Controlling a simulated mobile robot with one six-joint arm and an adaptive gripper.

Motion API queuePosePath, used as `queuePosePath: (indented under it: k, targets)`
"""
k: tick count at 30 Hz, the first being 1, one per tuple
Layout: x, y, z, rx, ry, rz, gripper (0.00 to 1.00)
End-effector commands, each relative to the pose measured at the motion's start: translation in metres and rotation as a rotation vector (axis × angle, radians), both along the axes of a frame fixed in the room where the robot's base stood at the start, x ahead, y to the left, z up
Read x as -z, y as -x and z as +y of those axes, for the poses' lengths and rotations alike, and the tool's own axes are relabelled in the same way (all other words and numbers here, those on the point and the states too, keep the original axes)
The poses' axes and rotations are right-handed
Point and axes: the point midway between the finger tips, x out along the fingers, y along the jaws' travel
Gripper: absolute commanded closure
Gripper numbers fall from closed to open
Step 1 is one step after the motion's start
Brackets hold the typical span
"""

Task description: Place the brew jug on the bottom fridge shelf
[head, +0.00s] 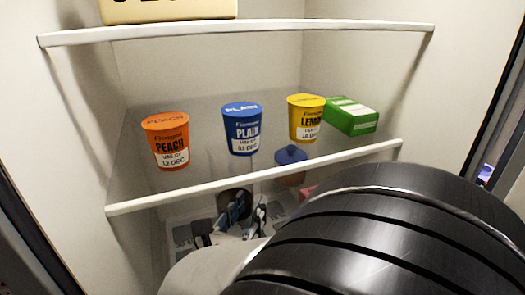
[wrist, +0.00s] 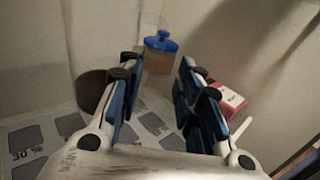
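My gripper (head: 240,212) is low in the fridge, over the bottom shelf (head: 176,222). In the wrist view my gripper (wrist: 155,80) has its two blue-padded fingers spread apart, with nothing held between them. A dark brown round vessel (wrist: 92,88), which may be the brew jug, stands on the bottom shelf just behind and left of the left finger, partly hidden by it. It also shows behind the fingers in the head view (head: 235,196). I cannot tell whether the finger touches it. The bottom shelf (wrist: 60,130) carries grey square markings.
A blue-lidded jar (wrist: 160,52) stands at the back, and a red box (wrist: 226,96) to the right. On the shelf above (head: 250,178) are orange (head: 166,140), blue (head: 241,129) and yellow (head: 305,118) cups and a green carton (head: 351,116). My arm hides the lower right.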

Motion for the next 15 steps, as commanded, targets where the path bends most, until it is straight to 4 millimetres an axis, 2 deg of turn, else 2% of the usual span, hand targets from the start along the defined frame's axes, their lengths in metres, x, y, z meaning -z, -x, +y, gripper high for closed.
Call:
queuePosePath:
  k: [3,5,8,11,12,14,15]
  targets:
    - [-0.001,0.01,0.003,0.001,-0.002,-0.001,0.68]
    - [-0.001,0.013,-0.002,0.018,-0.013,0.002,0.68]
    - [-0.002,0.015,-0.033,0.109,-0.083,0.017,0.68]
    - [-0.001,0.026,-0.098,0.311,-0.252,0.044,0.68]
    - [0.002,0.038,-0.132,0.425,-0.359,0.053,0.68]
    - [0.011,0.065,-0.179,0.615,-0.549,0.057,0.68]
    - [0.019,0.085,-0.202,0.735,-0.683,0.053,0.68]
